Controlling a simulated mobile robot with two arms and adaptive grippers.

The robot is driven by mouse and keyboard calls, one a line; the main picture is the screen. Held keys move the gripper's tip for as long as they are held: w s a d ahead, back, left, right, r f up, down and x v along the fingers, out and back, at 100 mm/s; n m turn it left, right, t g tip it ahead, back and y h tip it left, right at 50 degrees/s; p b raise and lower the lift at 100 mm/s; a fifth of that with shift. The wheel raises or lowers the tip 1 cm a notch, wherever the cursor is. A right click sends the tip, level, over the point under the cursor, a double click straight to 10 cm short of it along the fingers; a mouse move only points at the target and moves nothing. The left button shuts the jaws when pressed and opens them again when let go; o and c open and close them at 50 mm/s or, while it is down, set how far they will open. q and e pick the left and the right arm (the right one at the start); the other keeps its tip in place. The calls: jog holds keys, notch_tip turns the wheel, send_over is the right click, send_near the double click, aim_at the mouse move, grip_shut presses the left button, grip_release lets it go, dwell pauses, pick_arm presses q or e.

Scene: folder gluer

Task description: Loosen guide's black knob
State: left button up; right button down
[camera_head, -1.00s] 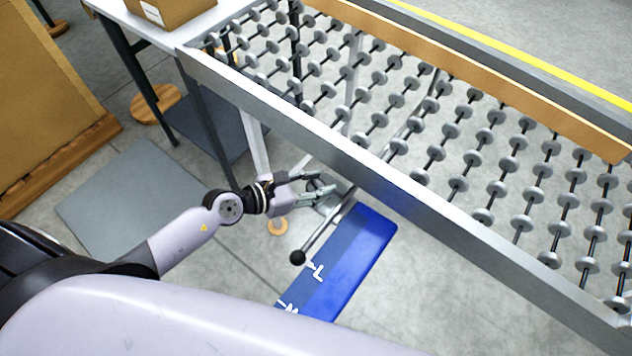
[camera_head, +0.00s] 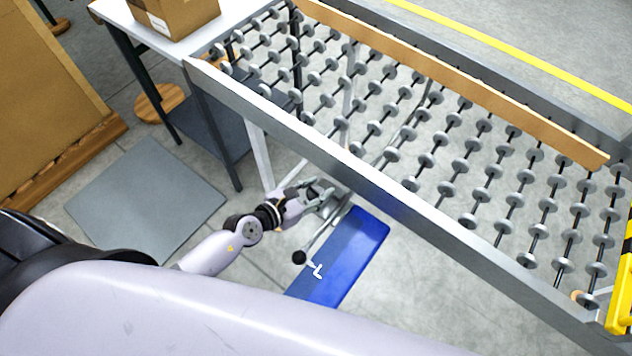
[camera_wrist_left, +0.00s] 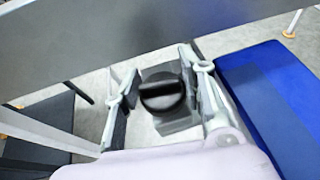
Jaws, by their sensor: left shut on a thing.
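The black knob (camera_wrist_left: 162,92) shows in the left wrist view as a round cap with a raised grip bar, on a grey metal block below the conveyor's side rail. My left gripper (camera_wrist_left: 160,70) is shut on it, one finger on each side. In the head view my left gripper (camera_head: 328,198) is just below the near side rail (camera_head: 330,150), and the knob is hidden there. A wood-coloured bar (camera_head: 470,85) runs along the roller conveyor's far side; I cannot tell whether it is the guide. My right gripper is not in view.
A metal lever with a black ball end (camera_head: 299,257) sticks out close to my left gripper, above a blue board (camera_head: 345,262). A cardboard box (camera_head: 178,14) stands on the table at the back left. A grey mat (camera_head: 145,200) lies on the floor.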

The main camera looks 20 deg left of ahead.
pick_arm(q)
jog(key=shift+w+a, duration=0.1)
jog(key=o, duration=1.2)
jog(key=v, duration=1.2)
